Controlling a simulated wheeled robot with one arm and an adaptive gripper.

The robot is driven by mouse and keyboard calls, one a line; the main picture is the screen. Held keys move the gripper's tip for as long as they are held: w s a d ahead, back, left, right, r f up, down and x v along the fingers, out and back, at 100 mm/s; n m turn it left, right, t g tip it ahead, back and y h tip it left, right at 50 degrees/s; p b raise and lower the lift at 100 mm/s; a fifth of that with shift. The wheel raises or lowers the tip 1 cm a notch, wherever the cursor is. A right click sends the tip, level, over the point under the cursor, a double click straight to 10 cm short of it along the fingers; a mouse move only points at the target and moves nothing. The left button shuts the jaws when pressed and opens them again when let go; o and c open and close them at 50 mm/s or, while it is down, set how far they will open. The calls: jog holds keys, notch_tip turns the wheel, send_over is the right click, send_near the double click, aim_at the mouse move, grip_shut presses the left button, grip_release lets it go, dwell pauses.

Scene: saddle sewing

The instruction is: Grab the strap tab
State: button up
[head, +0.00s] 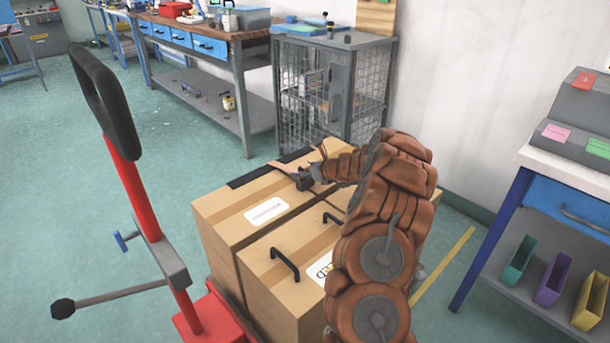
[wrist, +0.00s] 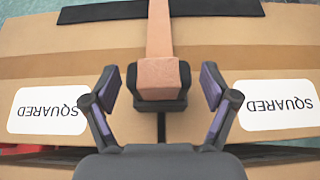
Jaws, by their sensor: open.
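The tan leather strap tab (wrist: 158,74) shows in the wrist view, running down from the top edge and ending in a black holder (wrist: 160,102). My gripper (wrist: 161,84) is open, with one finger on each side of the tab's end. A gap shows between each finger and the tab, so it is not gripped. In the head view, my gripper (head: 303,181) is over the far part of the cardboard boxes, and a piece of the tan strap (head: 283,167) shows just left of it. The tab's end is hard to make out there.
A cardboard box (head: 215,213) with a white label and a black strip (head: 252,177) lies under my gripper. A nearer box (head: 262,287) has black handles. A red post with a black handle (head: 105,98) stands left. A wire cage cabinet (head: 345,90) stands behind.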

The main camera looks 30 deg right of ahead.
jog(key=c, duration=1.4)
